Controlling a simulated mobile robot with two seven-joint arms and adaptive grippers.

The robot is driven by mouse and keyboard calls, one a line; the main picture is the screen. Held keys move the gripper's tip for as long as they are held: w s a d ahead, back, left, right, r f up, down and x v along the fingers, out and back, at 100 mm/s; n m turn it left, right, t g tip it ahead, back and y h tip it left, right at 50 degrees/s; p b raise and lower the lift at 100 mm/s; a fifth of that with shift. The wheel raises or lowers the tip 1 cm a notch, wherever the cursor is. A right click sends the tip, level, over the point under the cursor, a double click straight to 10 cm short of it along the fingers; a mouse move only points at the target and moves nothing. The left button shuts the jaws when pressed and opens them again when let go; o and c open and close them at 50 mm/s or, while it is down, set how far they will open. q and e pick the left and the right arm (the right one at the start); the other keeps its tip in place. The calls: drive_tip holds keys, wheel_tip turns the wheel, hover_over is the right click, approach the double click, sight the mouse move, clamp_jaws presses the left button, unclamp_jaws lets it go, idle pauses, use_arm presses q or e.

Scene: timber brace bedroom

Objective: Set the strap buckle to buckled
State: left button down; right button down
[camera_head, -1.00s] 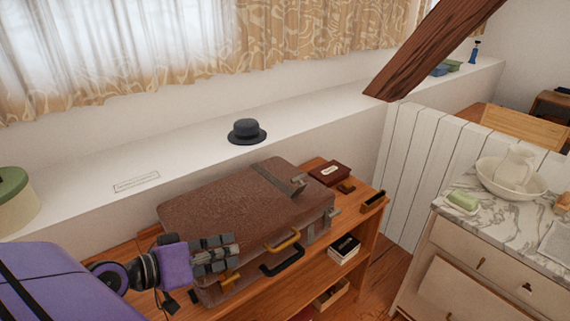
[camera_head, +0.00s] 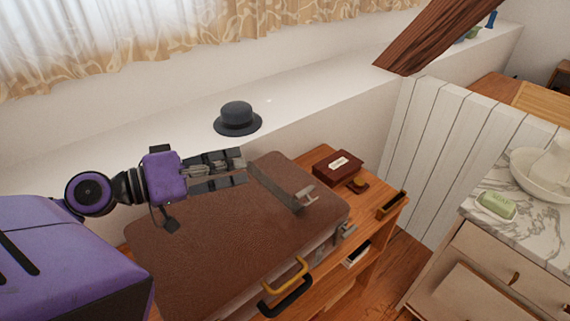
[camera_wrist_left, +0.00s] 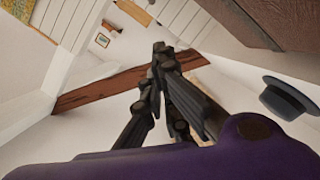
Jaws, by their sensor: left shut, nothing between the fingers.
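A brown suitcase (camera_head: 205,232) lies flat with its lid down on a wooden bench. A dark strap (camera_head: 272,184) crosses the right part of its lid, with a metal buckle (camera_head: 306,195) at the near end. I cannot tell whether the buckle is fastened. My left gripper (camera_head: 243,165) is shut and empty, over the back of the lid, left of the strap's far end. Its fingers hide part of the lid, and contact with the strap cannot be told. In the left wrist view the closed fingers (camera_wrist_left: 160,58) show without the strap. My right gripper is not in view.
A dark hat (camera_head: 237,119) sits on the white ledge behind the suitcase. A yellow handle (camera_head: 286,275) and a black handle (camera_head: 288,297) are at the suitcase's front. A red-brown box (camera_head: 338,170) stands right of it. A timber beam (camera_head: 425,40) slants down behind.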

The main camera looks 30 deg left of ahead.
use_arm(q)
drive_tip(key=shift+s+d, duration=0.1)
drive_tip(key=shift+d, duration=0.05)
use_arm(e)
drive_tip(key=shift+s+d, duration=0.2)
